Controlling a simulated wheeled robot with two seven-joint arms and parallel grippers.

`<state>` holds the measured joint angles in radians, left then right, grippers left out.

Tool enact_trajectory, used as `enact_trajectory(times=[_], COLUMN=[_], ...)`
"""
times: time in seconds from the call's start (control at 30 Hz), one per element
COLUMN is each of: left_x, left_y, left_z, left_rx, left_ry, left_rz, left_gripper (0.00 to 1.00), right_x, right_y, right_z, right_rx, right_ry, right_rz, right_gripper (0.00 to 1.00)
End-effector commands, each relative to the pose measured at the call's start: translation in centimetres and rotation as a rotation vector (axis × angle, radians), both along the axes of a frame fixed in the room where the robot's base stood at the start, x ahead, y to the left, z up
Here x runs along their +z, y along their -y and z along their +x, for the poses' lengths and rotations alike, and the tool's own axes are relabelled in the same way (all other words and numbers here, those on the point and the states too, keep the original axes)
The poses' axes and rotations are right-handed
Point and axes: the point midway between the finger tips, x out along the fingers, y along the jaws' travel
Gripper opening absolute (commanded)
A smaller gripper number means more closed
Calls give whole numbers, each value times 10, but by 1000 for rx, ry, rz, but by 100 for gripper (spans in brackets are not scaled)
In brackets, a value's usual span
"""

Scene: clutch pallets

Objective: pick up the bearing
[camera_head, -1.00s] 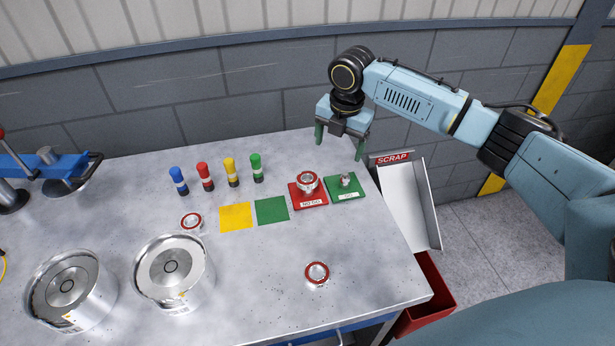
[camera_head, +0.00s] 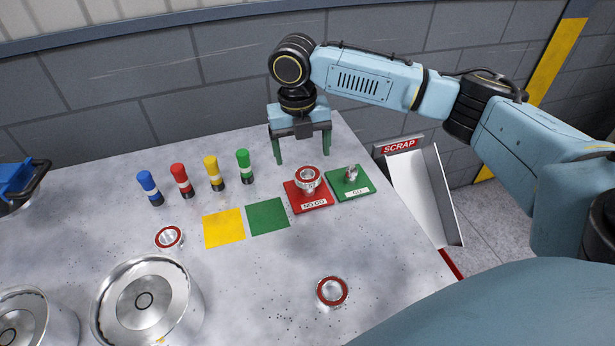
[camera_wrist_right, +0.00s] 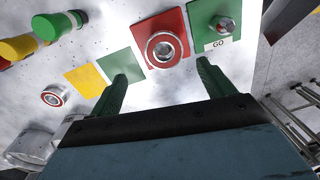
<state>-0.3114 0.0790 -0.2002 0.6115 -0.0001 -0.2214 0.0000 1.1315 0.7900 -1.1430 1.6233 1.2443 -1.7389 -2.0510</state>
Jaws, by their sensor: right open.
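A silver bearing with a red ring (camera_head: 308,178) sits on the red NO GO plate (camera_head: 317,206). Another red-ringed bearing (camera_head: 169,237) lies left of the yellow square, and a third (camera_head: 332,291) lies near the front of the table. My right gripper (camera_head: 302,158) is open and empty, pointing down behind the NO GO plate. In the right wrist view the bearing on the NO GO plate (camera_wrist_right: 163,49) shows between and beyond the open fingers (camera_wrist_right: 162,70). The green GO plate (camera_head: 349,184) carries a small metal plug. My left gripper is not in view.
Blue, red, yellow and green cylinders (camera_head: 244,166) stand left of my right gripper. Yellow (camera_head: 223,228) and green (camera_head: 268,216) squares mark the table. Large metal drums (camera_head: 147,302) stand front left. The SCRAP chute (camera_head: 425,190) is off the right edge.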

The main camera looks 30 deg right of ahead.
Motion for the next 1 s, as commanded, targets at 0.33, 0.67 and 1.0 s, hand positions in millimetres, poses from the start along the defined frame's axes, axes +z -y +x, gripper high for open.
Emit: enact_trajectory(times=[0.33,0.67,1.0], left_x=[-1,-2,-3], left_y=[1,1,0], left_z=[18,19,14], left_rx=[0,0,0], left_ry=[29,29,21], left_rz=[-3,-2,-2], left_gripper=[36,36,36], right_x=[-34,-66,-66], right_y=[8,12,12], right_z=[-1,-1,-1], right_rx=[-4,-1,-1], right_ry=[-3,1,1], right_rz=[-2,0,0], right_gripper=[81,81,60])
